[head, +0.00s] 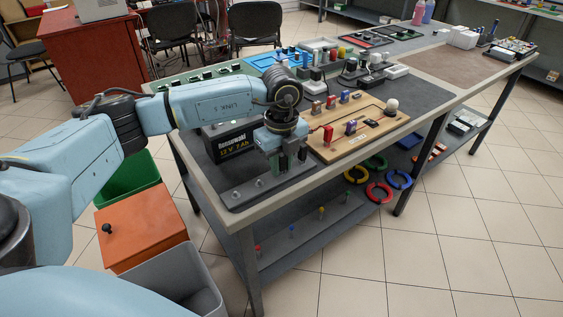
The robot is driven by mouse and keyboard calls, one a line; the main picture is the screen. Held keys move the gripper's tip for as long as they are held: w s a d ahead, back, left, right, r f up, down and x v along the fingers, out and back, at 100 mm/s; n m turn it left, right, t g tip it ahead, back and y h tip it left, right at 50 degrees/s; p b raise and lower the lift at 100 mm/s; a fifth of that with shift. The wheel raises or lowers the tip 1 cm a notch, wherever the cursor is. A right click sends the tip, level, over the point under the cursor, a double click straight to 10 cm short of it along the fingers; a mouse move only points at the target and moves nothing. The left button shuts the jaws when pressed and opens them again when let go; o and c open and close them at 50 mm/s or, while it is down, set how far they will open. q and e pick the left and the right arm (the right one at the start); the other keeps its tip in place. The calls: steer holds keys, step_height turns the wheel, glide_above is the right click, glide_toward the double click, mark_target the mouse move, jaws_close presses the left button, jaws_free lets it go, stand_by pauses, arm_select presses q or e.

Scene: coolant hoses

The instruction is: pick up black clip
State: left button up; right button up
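My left gripper (290,165) points down at the near side of the table, just right of a black battery (232,146) marked 12 V 7 Ah. Its fingers are small and partly shaded, so I cannot tell whether they are open or shut, or whether anything is between them. I cannot pick out the black clip with certainty; it may be hidden by the gripper or too small to tell. My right gripper is not in view.
A wooden board (345,142) with red and blue parts and a white knob (391,107) lies right of the gripper. A dark tray (262,191) is beneath it. Colored rings (379,192) are on the lower shelf. A green bin (130,178) and orange box (140,228) stand left of the table.

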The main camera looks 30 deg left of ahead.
mark_target(281, 155)
arm_select(q)
jaws_close()
